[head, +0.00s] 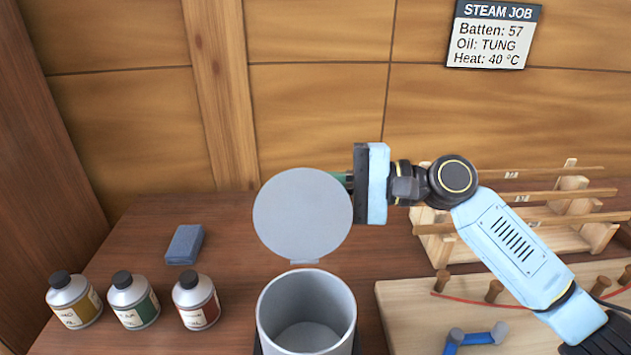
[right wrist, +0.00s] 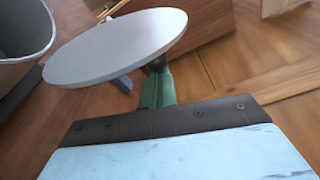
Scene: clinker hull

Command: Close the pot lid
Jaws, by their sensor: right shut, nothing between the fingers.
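The grey pot (head: 306,338) stands open at the bottom middle of the head view, and its rim also shows at the left of the right wrist view (right wrist: 20,65). Its round grey lid (head: 302,215) stands raised behind the opening, with a hinge tab (head: 304,262) at its lower edge. The lid also fills the upper left of the right wrist view (right wrist: 115,48). My right gripper (head: 342,180) is shut and empty at the lid's right edge. Its green fingers (right wrist: 158,85) are partly behind the lid; whether they touch it I cannot tell. My left gripper is out of view.
Several bottles (head: 135,300) stand left of the pot, with a blue-grey block (head: 185,244) behind them. A wooden rack with battens (head: 540,235) and a pegged board (head: 410,310) are on the right. A sign (head: 493,35) hangs on the wooden wall.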

